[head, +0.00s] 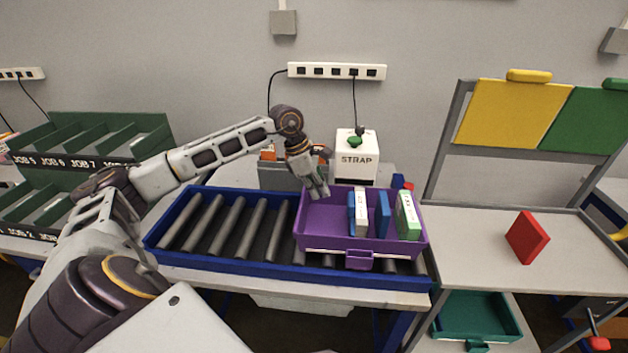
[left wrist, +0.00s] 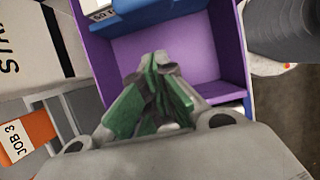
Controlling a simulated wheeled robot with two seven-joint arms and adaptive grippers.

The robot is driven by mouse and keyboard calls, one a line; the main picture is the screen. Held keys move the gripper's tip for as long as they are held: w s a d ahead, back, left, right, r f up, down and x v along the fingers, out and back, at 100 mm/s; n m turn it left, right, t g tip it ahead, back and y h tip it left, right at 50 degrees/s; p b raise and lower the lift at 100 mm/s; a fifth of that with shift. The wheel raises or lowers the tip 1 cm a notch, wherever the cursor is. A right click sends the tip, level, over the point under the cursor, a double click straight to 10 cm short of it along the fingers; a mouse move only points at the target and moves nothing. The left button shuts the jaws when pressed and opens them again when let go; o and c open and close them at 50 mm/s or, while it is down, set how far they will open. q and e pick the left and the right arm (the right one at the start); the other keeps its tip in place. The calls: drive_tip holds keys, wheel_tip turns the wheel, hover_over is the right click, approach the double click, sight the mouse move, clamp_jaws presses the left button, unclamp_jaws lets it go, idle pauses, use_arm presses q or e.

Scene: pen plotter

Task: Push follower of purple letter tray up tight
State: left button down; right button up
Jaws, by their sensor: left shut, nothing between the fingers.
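The purple letter tray (head: 322,245) sits on the right part of a roller conveyor. Its left part is empty. Several upright pieces stand in its right part: a blue piece (head: 351,213) beside a white one (head: 361,213), another blue piece (head: 383,215) and a green and white one (head: 408,215), with gaps between some. I cannot tell surely which is the follower. My left gripper (head: 319,191) is shut and empty at the tray's empty left part. In the left wrist view, its green-padded fingertips (left wrist: 155,62) meet over the purple tray (left wrist: 232,50), apart from the blue piece (left wrist: 150,14).
The conveyor (head: 170,247) has a blue frame and bare rollers left of the tray. A white STRAP machine (head: 356,158) stands behind the tray. A red block (head: 527,238) stands on the right table. Green racks (head: 110,140) stand at left.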

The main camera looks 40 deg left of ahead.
sight(349, 197)
use_arm(q)
drive_tip(key=w+d, duration=0.1)
drive_tip(key=d, duration=0.1)
drive_tip(key=w+d+f+p, duration=0.1)
drive_tip(key=w+d, duration=0.1)
drive_tip(key=d, duration=0.1)
drive_tip(key=w+d, duration=0.1)
drive_tip(key=d, duration=0.1)
drive_tip(key=shift+w+d+f, duration=0.25)
drive_tip(key=shift+w+f, duration=0.05)
drive_tip(key=shift+w, duration=0.05)
use_arm(e)
drive_tip(key=s+d, duration=0.2)
drive_tip(key=shift+s+d+r, duration=0.1)
drive_tip(key=shift+s+d, duration=0.2)
drive_tip(key=shift+s, duration=0.05)
idle(0.8)
